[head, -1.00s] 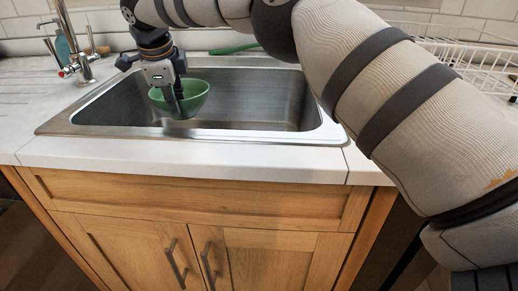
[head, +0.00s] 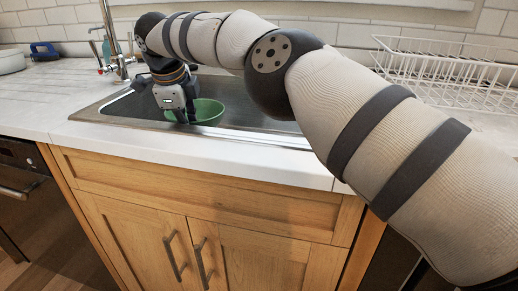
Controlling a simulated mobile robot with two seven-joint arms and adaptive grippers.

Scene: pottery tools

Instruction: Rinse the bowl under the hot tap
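The green bowl (head: 209,112) is over the sink basin (head: 250,112), on its left side, with its opening facing up. My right gripper (head: 187,116), on the arm that comes in from the right, points down at the bowl's left side. Its fingers look closed on the bowl's rim, though the contact is small and partly hidden. The chrome tap (head: 113,45) stands at the sink's back left, with a red-marked handle (head: 101,70). The end of its spout is not clearly visible, and I see no running water. My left gripper is out of view.
A white wire dish rack (head: 450,75) stands on the counter at the right. A blue object (head: 43,50) and a pale pot (head: 11,62) are at the far left. The counter (head: 50,90) left of the sink is mostly clear.

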